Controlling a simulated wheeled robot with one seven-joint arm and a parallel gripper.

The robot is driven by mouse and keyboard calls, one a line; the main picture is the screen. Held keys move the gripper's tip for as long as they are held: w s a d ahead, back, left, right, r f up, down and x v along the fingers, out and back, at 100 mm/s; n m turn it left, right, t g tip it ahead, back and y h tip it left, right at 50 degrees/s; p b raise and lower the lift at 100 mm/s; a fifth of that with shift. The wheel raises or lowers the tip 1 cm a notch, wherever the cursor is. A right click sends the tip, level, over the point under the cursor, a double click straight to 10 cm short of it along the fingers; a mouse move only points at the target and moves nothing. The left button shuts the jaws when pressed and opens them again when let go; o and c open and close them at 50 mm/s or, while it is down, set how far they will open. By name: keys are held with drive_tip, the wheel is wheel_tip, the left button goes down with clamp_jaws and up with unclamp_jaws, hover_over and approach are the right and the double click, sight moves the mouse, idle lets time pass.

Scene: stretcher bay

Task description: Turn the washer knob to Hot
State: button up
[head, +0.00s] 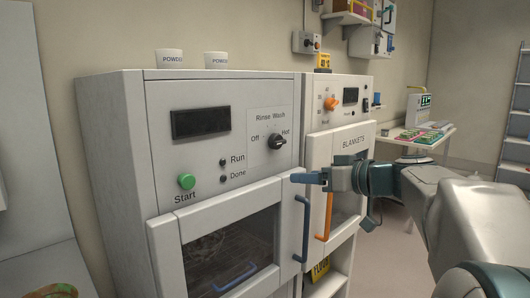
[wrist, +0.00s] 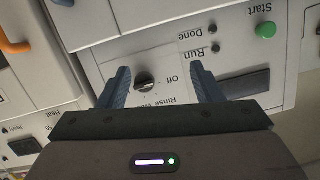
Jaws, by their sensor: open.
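The washer knob (head: 278,142) is a small dark dial on the washer's grey front panel (head: 243,165). Off, Rinse, Wash and Hot are printed around it, with Hot at its upper right. I cannot clearly tell which label its pointer faces. My gripper (head: 310,178) is open and empty, in front of the washer and to the lower right of the knob in the head view. In the wrist view the picture is upside down, and the knob (wrist: 145,82) shows between the two spread fingers (wrist: 160,72), which appear apart from it.
A green Start button (head: 187,181) and a dark display (head: 201,122) share the panel. Below is the washer door with a blue handle (head: 301,230). The blanket cabinet (head: 345,140), with an orange knob (head: 332,104) and orange handle (head: 325,217), stands at right. Two powder cups (head: 169,56) sit on top.

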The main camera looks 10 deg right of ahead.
sight(282, 141)
drive_tip(key=w+d+r+n+t, duration=0.1)
drive_tip(key=w+d+r+t, duration=0.15)
drive_tip(key=d+r, duration=0.2)
drive_tip(key=shift+y, duration=0.4)
drive_tip(key=p+x, duration=0.1)
drive_tip(key=x, duration=0.3)
drive_tip(key=p+x, duration=0.1)
drive_tip(key=x, duration=0.4)
drive_tip(key=p+x, duration=0.1)
drive_tip(key=x, duration=0.3)
drive_tip(key=shift+w+a+r, duration=0.1)
drive_tip(key=shift+a+r, duration=0.2)
drive_tip(key=c, duration=1)
